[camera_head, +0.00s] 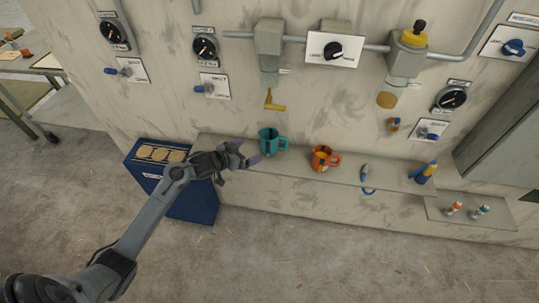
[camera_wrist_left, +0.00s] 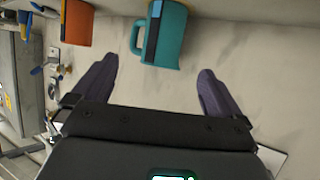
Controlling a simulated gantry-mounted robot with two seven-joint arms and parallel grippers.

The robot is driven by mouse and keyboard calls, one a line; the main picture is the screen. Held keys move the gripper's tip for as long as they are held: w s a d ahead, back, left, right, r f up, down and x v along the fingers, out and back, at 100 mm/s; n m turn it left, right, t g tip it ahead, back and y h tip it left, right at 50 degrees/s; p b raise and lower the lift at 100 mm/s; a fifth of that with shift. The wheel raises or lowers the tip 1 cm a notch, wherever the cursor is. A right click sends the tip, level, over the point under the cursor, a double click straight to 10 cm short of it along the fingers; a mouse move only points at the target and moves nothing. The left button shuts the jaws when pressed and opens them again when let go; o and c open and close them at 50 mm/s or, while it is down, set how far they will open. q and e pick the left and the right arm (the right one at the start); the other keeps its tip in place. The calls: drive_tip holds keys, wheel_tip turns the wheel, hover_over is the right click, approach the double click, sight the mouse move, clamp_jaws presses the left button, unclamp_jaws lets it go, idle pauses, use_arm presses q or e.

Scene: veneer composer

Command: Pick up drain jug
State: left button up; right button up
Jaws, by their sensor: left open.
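A teal jug (camera_head: 271,142) stands on a narrow wall shelf, below a spout with a yellow lever (camera_head: 273,102). An orange jug (camera_head: 321,163) stands to its right. I cannot tell by a label which one is the drain jug. My left gripper (camera_head: 243,153) is open and empty, just left of the teal jug and apart from it. In the left wrist view, the teal jug (camera_wrist_left: 172,38) shows beyond the two fingertips, roughly between them, with its handle to the left. The orange jug (camera_wrist_left: 78,22) is further left there. My right gripper is not in view.
A blue bin (camera_head: 195,204) with round tan pieces on top stands below my left wrist. The shelf (camera_head: 295,178) also bears a blue hooked tool (camera_head: 365,178) and a blue-and-yellow bottle (camera_head: 424,174). Gauges and valves line the wall above.

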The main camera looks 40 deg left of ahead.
sight(263, 144)
use_arm(q)
drive_tip(key=shift+t, duration=0.3)
drive_tip(key=b+x, duration=0.3)
drive_tip(key=x, duration=0.4)
drive_tip(key=shift+w+a+r, duration=0.1)
drive_tip(key=shift+a, duration=0.1)
drive_tip(key=shift+w+b, duration=0.15)
drive_tip(key=shift+b, duration=0.2)
drive_tip(key=b+x, duration=0.1)
drive_tip(key=x, duration=0.1)
drive_tip(key=b+x, duration=0.1)
drive_tip(key=x, duration=0.1)
drive_tip(key=shift+f, duration=0.45)
drive_tip(key=shift+w, duration=0.25)
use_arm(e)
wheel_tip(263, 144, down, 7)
